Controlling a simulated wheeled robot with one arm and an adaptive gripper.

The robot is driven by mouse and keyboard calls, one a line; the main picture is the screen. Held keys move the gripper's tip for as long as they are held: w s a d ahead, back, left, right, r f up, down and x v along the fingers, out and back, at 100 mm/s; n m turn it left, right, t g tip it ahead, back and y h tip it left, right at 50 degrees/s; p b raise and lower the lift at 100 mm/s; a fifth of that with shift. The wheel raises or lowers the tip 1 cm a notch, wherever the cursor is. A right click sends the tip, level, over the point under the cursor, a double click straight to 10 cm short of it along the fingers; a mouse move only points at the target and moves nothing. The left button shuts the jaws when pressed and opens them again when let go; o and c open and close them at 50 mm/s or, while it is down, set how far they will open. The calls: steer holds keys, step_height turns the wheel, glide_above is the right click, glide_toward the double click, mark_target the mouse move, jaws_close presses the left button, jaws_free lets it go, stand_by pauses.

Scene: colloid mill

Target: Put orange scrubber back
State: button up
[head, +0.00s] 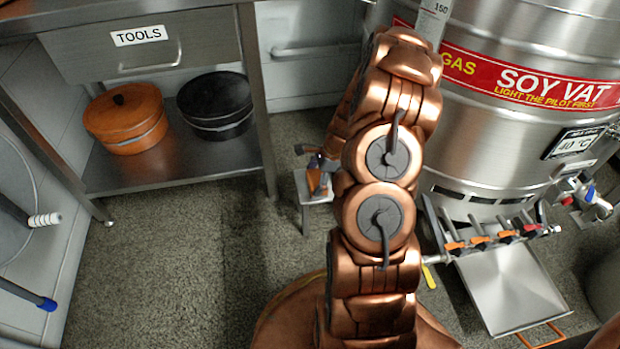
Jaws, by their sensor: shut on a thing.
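My copper arm fills the middle of the head view, and its wrist is partly hidden behind its own joints. My gripper (317,161) shows as a small dark shape left of the arm, over a small grey stand. It is shut on a small orange thing (317,182), which seems to be the orange scrubber. It is too small and too covered for its shape or its exact grip to be clear. I cannot tell whether it touches the stand.
A steel bench with a TOOLS drawer (138,50) holds an orange pot (125,118) and a black pot (215,104) on its lower shelf. The soy vat (500,130) stands right, with a metal tray (512,288) below it. The floor (190,265) at left centre is clear.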

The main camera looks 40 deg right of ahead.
steer(key=w, duration=0.1)
steer(key=w+d, duration=0.1)
steer(key=w, duration=0.1)
steer(key=w+b, duration=0.1)
steer(key=shift+w+d+f, duration=0.2)
steer(key=shift+w+d, duration=0.1)
steer(key=shift+f+b, duration=1.15)
steer(key=shift+f, duration=0.75)
steer(key=shift+r, duration=0.15)
steer(key=o, duration=0.8)
steer(key=shift+c, duration=0.2)
